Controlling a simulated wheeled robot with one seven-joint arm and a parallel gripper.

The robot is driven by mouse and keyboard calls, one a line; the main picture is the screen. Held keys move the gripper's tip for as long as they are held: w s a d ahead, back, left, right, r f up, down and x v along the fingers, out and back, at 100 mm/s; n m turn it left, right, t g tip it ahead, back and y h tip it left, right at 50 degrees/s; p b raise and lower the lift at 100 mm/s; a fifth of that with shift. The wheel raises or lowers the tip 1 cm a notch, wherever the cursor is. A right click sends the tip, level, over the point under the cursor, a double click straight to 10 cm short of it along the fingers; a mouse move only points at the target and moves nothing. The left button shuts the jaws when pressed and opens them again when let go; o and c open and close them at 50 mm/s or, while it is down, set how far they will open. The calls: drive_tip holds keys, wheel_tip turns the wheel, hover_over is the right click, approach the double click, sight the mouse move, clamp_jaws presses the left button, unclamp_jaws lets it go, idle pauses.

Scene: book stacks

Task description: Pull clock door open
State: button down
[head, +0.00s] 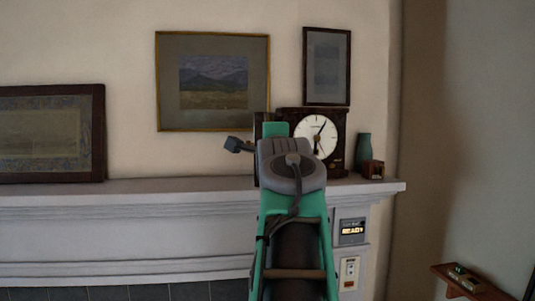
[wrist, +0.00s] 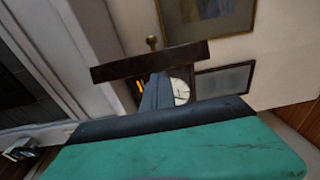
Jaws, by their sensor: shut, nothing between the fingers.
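The clock (head: 333,157) has a dark brown case and a white dial and stands on the mantel, partly behind my arm in the head view. Its dial (wrist: 181,91) also shows in the wrist view behind my fingers. A dark brown panel with a brass knob, which looks like the clock door (wrist: 112,71), crosses the wrist view nearly edge-on and appears to stand out from the clock. My gripper (wrist: 160,80) is shut and empty, its fingers close to the panel; whether they touch it I cannot tell. In the head view my arm hides the fingers.
A green vase (head: 363,150) and a small brown box (head: 373,169) stand right of the clock on the white mantel (head: 140,193). Framed pictures (head: 213,82) hang behind. A small wooden shelf (head: 468,281) is at lower right.

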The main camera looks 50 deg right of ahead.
drive_tip(key=shift+w+a, duration=0.45)
drive_tip(key=shift+w, duration=0.35)
drive_tip(key=shift+s+b, duration=0.1)
drive_tip(key=shift+b, duration=0.2)
drive_tip(key=s+a+b, duration=0.3)
drive_tip(key=s+a, duration=0.1)
drive_tip(key=a, duration=0.4)
drive_tip(key=shift+a, duration=0.25)
